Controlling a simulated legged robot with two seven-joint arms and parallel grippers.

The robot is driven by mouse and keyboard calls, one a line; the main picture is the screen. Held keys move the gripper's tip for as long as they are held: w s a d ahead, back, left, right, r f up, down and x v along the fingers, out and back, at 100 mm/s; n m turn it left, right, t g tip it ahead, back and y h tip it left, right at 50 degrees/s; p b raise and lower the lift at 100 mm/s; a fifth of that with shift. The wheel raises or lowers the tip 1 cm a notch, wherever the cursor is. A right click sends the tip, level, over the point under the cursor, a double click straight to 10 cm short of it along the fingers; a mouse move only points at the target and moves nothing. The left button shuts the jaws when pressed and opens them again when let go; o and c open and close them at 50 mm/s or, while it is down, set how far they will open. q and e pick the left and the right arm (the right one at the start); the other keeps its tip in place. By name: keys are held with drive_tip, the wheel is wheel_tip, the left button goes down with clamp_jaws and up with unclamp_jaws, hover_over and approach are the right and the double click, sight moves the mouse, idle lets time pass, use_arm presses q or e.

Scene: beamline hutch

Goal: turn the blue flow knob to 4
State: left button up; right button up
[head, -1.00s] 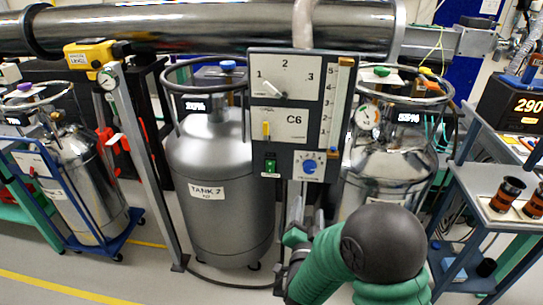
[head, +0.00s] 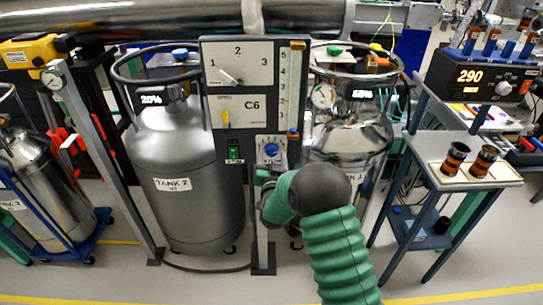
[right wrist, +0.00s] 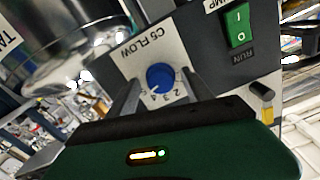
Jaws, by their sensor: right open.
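The blue flow knob (head: 271,150) sits on a white plate low on the grey control panel (head: 238,137). In the right wrist view the blue knob (right wrist: 160,77) shows under the label "C5 FLOW", with small numbers around it. I cannot read its setting surely. My right gripper (head: 268,170) is just in front of and below the knob in the head view, partly hidden by my green arm. In the right wrist view my right gripper (right wrist: 166,92) is open, one finger on each side of the knob. Contact cannot be told. My left gripper is not in view.
A green pump switch (right wrist: 236,25) is beside the knob plate. Above are a white dial (head: 235,70) and a yellow slider (head: 225,118). Tank 2 (head: 180,170) stands left of the panel, a shiny tank (head: 350,145) right. A side table (head: 455,180) is further right.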

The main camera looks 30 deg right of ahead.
drive_tip(key=shift+w+d, duration=0.1)
drive_tip(key=shift+w, duration=0.05)
clamp_jaws()
idle(0.4)
drive_tip(key=shift+n, duration=2.9)
unclamp_jaws()
